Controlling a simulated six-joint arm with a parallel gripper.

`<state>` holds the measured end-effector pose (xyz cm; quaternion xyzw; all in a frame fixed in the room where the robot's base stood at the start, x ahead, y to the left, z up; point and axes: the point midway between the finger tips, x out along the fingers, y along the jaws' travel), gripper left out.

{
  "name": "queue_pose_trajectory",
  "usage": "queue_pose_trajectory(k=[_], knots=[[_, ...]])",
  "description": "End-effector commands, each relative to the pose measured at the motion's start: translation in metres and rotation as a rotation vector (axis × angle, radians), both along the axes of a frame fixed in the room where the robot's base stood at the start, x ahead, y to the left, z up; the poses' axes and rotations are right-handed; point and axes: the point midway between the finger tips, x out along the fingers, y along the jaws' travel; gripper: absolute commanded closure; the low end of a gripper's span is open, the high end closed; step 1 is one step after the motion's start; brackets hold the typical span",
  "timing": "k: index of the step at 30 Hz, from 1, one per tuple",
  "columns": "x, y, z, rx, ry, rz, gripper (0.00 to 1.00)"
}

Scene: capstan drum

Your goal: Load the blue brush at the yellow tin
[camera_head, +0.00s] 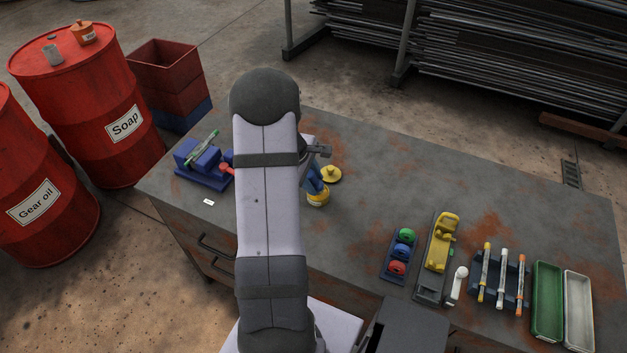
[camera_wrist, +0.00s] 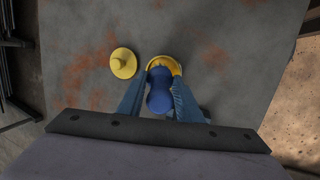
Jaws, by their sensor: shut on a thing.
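My gripper (camera_wrist: 160,86) is shut on the blue brush (camera_wrist: 160,99), whose rounded handle shows between the two blue fingers in the wrist view. The brush points down at the yellow tin (camera_wrist: 168,62), which stands open on the bench under it. In the head view the tin (camera_head: 318,198) is partly covered by my fingers and arm. The brush's lower end is hidden, so I cannot tell whether it is inside the tin or just above it. The yellow lid (camera_head: 331,174) with a knob lies beside the tin, and it also shows in the wrist view (camera_wrist: 123,64).
A blue vise (camera_head: 203,174) holding a green piece stands at the bench's left end. The bench's back middle is clear.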

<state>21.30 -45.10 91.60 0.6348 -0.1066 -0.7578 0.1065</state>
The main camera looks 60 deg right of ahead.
Motion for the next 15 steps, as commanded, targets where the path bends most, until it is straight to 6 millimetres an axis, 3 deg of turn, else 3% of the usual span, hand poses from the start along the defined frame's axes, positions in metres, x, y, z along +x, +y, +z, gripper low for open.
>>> queue_pose_trajectory(k=[15], knots=[[0.0001,-0.0002,-0.006,-0.001,0.0,0.0,0.9]])
